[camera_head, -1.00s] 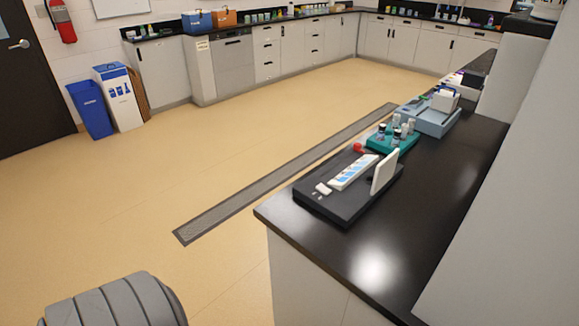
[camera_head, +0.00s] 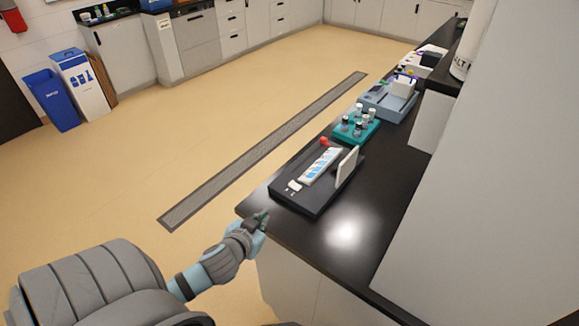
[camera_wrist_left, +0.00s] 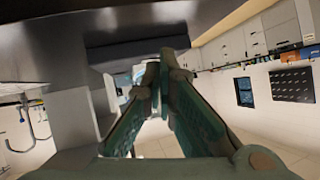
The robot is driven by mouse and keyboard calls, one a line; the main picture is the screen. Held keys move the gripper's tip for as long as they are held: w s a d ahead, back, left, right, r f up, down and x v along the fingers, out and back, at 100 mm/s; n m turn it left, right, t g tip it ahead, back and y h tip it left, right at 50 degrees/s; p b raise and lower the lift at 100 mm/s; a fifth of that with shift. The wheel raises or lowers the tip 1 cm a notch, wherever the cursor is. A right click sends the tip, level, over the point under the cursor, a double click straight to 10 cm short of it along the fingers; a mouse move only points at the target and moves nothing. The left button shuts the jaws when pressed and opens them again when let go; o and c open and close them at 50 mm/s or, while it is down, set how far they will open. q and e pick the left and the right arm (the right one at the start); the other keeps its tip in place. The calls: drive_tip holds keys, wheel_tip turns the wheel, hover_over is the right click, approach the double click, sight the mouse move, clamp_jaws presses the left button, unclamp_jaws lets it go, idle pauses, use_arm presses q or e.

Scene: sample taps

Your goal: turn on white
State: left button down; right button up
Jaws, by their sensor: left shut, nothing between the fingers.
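A dark tray (camera_head: 315,203) lies near the left corner of the black counter. On it are a white strip with blue marks (camera_head: 321,167), small white pieces (camera_head: 294,187) at its near end, a red round part (camera_head: 324,142) at the far end and an upright white panel (camera_head: 347,167) on the right. Which part is the white one of the task I cannot tell. My left gripper (camera_head: 260,217) is shut and empty at the counter's left corner, short of the tray. In the left wrist view its fingers (camera_wrist_left: 155,87) meet at the tips. My right gripper is not in view.
Behind the tray stand a teal rack (camera_head: 356,131) with vials and a blue-grey device (camera_head: 389,102). A grey wall panel (camera_head: 455,220) closes off the right side. The counter (camera_head: 365,225) is bare between the tray and that panel.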

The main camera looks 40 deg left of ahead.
use_arm(q)
drive_tip(key=w+a+r+m+t+h, duration=0.2)
drive_tip(key=w+a+r+t+h, duration=0.1)
drive_tip(key=w, duration=0.4)
wheel_tip(320, 180, up, 2)
drive_tip(key=shift+r+t+b, duration=0.2)
drive_tip(key=shift+t+b, duration=0.1)
drive_tip(key=shift+t, duration=0.2)
drive_tip(key=shift+d, duration=0.15)
